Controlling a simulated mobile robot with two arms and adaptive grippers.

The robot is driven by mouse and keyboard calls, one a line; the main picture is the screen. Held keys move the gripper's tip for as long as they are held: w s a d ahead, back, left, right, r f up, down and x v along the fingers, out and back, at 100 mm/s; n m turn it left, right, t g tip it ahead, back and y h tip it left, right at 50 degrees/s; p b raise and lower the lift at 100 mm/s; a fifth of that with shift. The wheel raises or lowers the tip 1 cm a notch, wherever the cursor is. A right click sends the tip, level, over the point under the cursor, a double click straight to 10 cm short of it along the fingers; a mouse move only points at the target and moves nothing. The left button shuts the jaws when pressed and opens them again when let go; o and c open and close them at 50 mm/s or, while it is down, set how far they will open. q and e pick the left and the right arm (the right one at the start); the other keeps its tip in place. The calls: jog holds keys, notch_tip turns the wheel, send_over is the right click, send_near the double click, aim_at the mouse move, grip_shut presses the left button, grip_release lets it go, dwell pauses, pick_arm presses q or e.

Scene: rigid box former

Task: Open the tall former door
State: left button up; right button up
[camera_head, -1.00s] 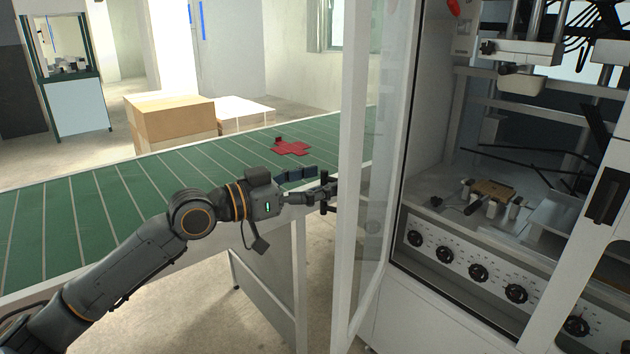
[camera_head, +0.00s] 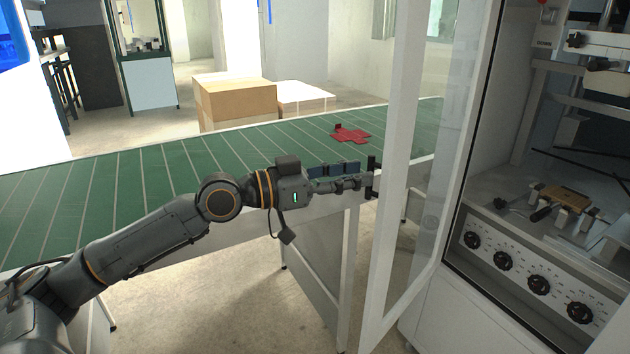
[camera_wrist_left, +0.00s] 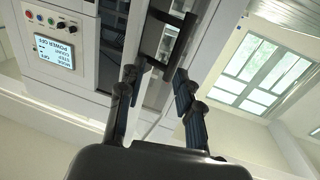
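The tall former door (camera_head: 398,190) is a white frame with a clear pane. It stands swung open, out from the machine's front. Its black handle (camera_head: 372,176) is on the outer side near the free edge. My left gripper (camera_head: 364,182) is level with the handle and right at it. In the left wrist view the two dark fingers (camera_wrist_left: 156,76) are spread apart with a visible gap, and the black handle (camera_wrist_left: 168,38) lies just past and between the tips. Contact with the handle cannot be told. My right gripper is not in view.
The former machine (camera_head: 520,265) with dials is right of the door. A green conveyor (camera_head: 130,185) runs behind my left arm, with a red flat piece (camera_head: 352,134) on it. Cardboard boxes (camera_head: 235,100) stand beyond. The floor below my arm is clear.

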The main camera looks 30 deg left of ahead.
pick_arm(q)
jog(key=v, duration=0.7)
jog(key=shift+s+d, duration=0.15)
jog(key=shift+s, duration=0.05)
jog(key=shift+c, duration=0.4)
